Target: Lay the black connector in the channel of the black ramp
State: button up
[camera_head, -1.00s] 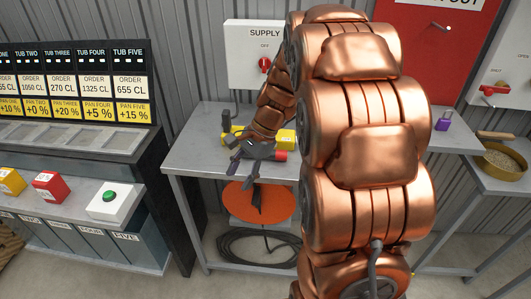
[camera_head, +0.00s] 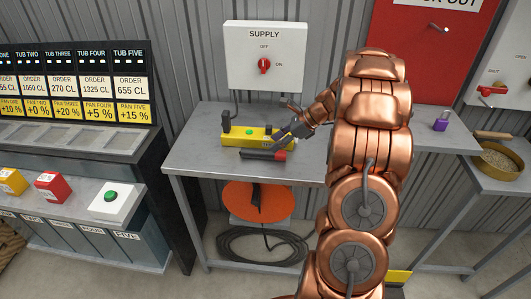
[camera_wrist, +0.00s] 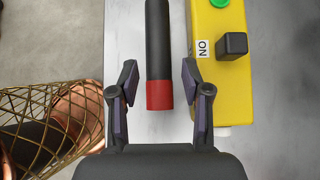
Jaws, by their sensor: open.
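A black rod with a red end (camera_head: 260,154) lies on the grey bench in front of a yellow box. It also shows in the wrist view (camera_wrist: 158,50), its red end toward my gripper. My gripper (camera_head: 285,130) is above the bench near the box's right end. In the wrist view my gripper (camera_wrist: 160,75) is open and empty, its fingers on either side of the red end in the picture, with no visible contact. I cannot tell whether this rod is the black connector. No black ramp with a channel is clearly identifiable.
The yellow box (camera_head: 238,134) has a green button and a black block on top. A black upright piece (camera_head: 226,121) stands at its left end. The grey bench (camera_head: 195,150) is clear at left. An orange disc (camera_head: 235,200) and coiled cable are below.

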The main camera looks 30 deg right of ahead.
aim_at(264, 150)
jog(key=p+x, duration=0.2)
jog(key=x, duration=0.4)
jog(key=shift+s+a+r, duration=0.1)
jog(key=shift+s+a, duration=0.05)
jog(key=shift+a+f, duration=0.15)
jog(key=shift+f, duration=0.2)
grip_shut()
